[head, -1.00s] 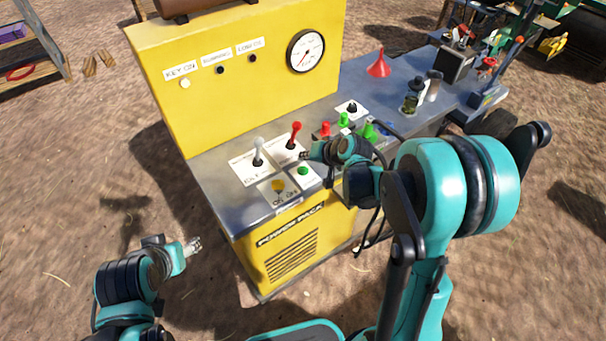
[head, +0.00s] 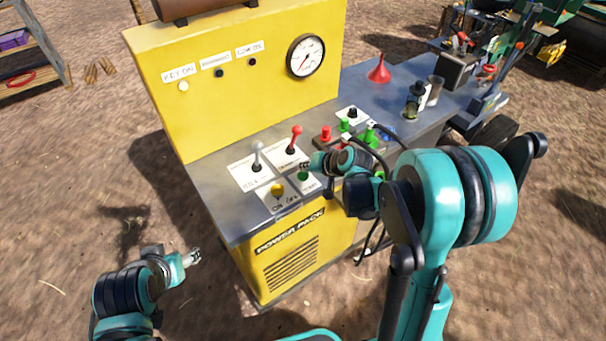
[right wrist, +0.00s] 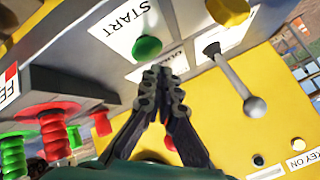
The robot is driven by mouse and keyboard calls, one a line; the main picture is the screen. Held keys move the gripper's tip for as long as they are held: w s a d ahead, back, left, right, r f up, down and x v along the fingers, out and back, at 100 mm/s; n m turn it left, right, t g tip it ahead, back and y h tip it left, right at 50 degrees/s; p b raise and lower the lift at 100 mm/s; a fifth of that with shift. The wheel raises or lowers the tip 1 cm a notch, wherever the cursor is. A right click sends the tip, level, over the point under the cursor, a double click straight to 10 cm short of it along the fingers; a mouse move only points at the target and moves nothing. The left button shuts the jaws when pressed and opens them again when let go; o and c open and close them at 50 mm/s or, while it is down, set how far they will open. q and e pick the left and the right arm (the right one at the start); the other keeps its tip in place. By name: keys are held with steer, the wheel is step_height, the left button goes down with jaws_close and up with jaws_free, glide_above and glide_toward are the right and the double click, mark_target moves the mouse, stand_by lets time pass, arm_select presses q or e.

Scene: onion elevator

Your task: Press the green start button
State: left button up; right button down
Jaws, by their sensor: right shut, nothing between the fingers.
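The green start button (head: 303,176) sits on the power pack's panel beside a yellow knob (head: 278,189). In the right wrist view the green button (right wrist: 147,47) is next to a white START label (right wrist: 121,25). My right gripper (head: 304,167) is shut and empty, and its fingertips (right wrist: 160,70) appear just beside the button. I cannot tell whether they touch it. The button does not look clearly pressed in. My left gripper (head: 193,257) is low at the left, away from the panel, too small to tell open or shut.
A red-tipped lever (head: 294,140) and a grey lever (head: 257,155) stand close to my right gripper. A yellow board with a gauge (head: 306,56) rises behind. The ground in front is clear.

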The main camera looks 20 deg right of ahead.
mark_target(305, 176)
stand_by(0.7)
steer(key=shift+f+b, duration=0.45)
steer(key=shift+f+b, duration=0.55)
stand_by(0.6)
steer(key=shift+r, duration=0.15)
steer(key=shift+r+p, duration=0.8)
steer(key=shift+r, duration=0.05)
step_height(305, 176, up, 5)
steer(key=p, duration=0.4)
steer(key=shift+r, duration=0.1)
